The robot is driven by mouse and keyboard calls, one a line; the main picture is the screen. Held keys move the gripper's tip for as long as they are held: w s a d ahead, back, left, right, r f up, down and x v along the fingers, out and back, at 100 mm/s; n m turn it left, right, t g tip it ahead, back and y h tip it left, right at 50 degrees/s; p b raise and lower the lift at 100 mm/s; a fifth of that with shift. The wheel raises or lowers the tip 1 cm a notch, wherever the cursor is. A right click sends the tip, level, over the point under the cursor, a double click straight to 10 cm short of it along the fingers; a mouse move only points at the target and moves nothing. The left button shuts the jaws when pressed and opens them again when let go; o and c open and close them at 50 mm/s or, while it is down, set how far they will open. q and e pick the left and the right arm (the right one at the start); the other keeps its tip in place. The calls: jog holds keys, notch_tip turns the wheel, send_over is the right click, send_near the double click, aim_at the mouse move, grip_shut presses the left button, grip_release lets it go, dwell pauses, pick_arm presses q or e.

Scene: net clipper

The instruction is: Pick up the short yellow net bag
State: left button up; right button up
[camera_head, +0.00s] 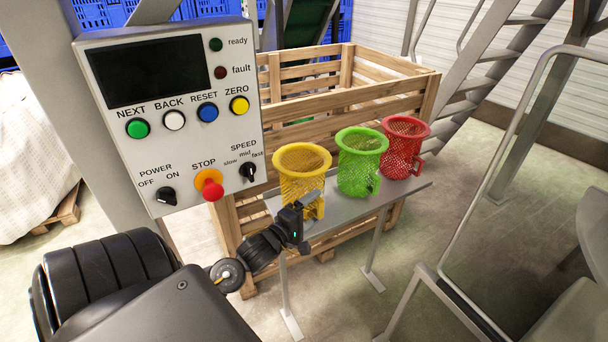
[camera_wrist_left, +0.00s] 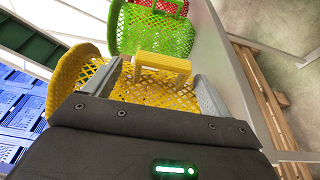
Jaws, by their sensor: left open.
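The yellow net bag (camera_head: 302,172) stands on a narrow grey shelf (camera_head: 345,208), at the left end of a row of three, with a solid yellow rim on top. In the left wrist view its mesh (camera_wrist_left: 150,92) and a small yellow handle (camera_wrist_left: 162,63) fill the middle. My left gripper (camera_head: 303,215) is at the near side of the bag, in front of its lower part. The left wrist view shows its open fingers (camera_wrist_left: 158,88) on either side of the handle; I cannot tell whether they touch it. My right gripper is out of view.
A green net bag (camera_head: 361,165) and a red net bag (camera_head: 404,148) stand to the right on the shelf. A wooden crate (camera_head: 345,68) is behind. A control panel (camera_head: 170,110) with buttons hangs at the left, above my arm. Metal railings (camera_head: 505,130) are at the right.

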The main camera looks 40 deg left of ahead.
aim_at(325, 174)
pick_arm(q)
jog(key=w, duration=0.4)
jog(key=shift+w+d+p, duration=0.15)
jog(key=shift+w+p, duration=0.25)
jog(key=c, duration=1)
notch_tip(325, 174, up, 10)
jog(key=shift+c, duration=0.2)
jog(key=o, duration=0.4)
jog(key=c, duration=0.5)
jog(key=shift+c, duration=0.2)
